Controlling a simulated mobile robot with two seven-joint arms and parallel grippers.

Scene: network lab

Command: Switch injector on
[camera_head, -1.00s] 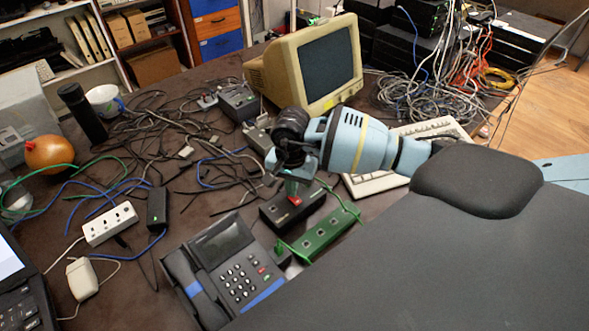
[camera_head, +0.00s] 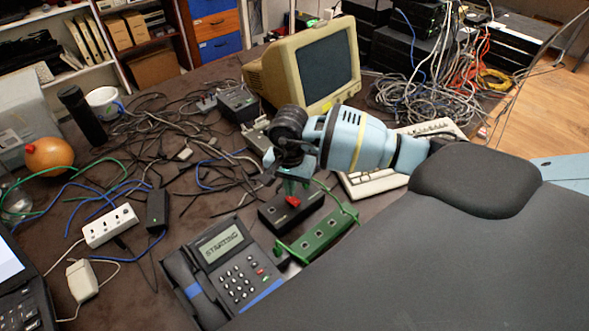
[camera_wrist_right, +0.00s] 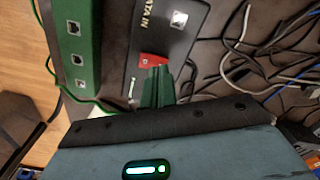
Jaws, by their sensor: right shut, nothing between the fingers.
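The injector (camera_head: 274,215) is a black box on the table, in the middle of the head view. Its red switch (camera_head: 292,202) lies just under my right gripper (camera_head: 289,186). In the right wrist view the injector (camera_wrist_right: 162,32) carries the words "DATA IN" beside a port, and the red switch (camera_wrist_right: 154,60) is at the tips of my shut green fingers (camera_wrist_right: 158,84). The fingers hold nothing; whether they touch the switch I cannot tell. The desk phone (camera_head: 224,273) has a lit screen reading "STARTING". My left gripper is not in view.
A green box with ports (camera_head: 318,236) lies close beside the injector. A keyboard (camera_head: 366,184) and a beige monitor (camera_head: 309,67) stand behind. Tangled black cables (camera_head: 160,125) cover the left middle. A white power strip (camera_head: 110,226) lies at left.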

